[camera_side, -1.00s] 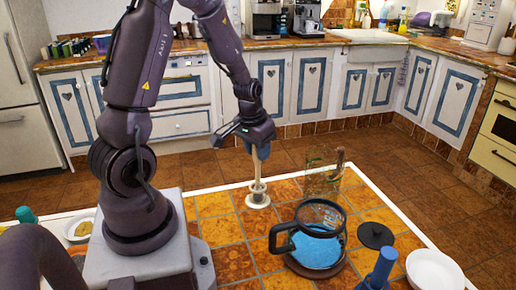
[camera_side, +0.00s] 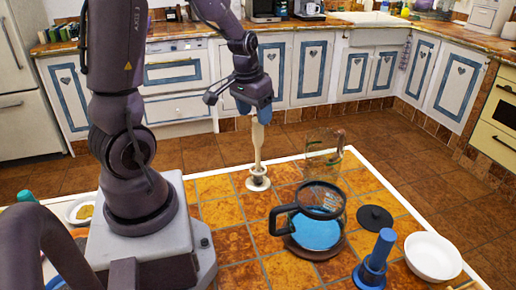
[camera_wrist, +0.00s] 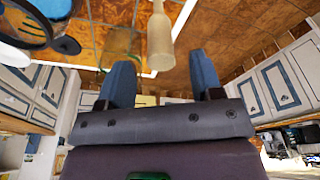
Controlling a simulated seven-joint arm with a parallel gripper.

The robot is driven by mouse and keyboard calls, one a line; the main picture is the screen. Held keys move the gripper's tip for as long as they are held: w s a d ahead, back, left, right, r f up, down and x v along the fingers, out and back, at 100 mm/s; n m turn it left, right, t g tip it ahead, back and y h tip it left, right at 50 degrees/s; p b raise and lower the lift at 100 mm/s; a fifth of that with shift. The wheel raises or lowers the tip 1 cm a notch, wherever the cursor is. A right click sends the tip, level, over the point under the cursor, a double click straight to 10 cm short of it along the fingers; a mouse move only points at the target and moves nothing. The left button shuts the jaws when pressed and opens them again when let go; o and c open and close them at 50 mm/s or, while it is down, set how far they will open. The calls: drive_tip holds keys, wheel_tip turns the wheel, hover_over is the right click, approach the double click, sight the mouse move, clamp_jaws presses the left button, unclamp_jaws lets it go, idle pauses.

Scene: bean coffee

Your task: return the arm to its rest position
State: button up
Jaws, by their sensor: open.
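My gripper (camera_side: 263,115) hangs above the tiled table, fingers pointing down and apart, just above a pale wooden-handled tool (camera_side: 257,150). The tool stands upright in a small light holder (camera_side: 257,184). In the wrist view, my gripper (camera_wrist: 162,78) has two blue fingers spread with nothing between them. The pale tool (camera_wrist: 159,40) shows beyond the fingertips, apart from them. My arm reaches out from its base at the left of the side view.
A glass carafe (camera_side: 316,232) with blue contents stands right of the holder, a clear jar (camera_side: 323,160) behind it. A black lid (camera_side: 375,218), a blue tool (camera_side: 378,255) and a white bowl (camera_side: 433,257) are farther right. Tiles left of the holder are clear.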

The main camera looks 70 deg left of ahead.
wheel_tip(320, 180, up, 6)
drive_tip(key=s, duration=0.1)
drive_tip(key=s+d+r+m+t, duration=0.1)
drive_tip(key=s+d+r+m, duration=0.1)
drive_tip(key=d, duration=0.7)
drive_tip(key=s+d+r+m+t+h, duration=0.1)
drive_tip(key=s+d+r+m+t, duration=0.1)
drive_tip(key=d, duration=0.8)
wheel_tip(320, 180, up, 4)
drive_tip(key=shift+s+d+f+m+t, duration=0.15)
drive_tip(key=shift+s+m+t, duration=0.15)
drive_tip(key=shift+s+m, duration=0.6)
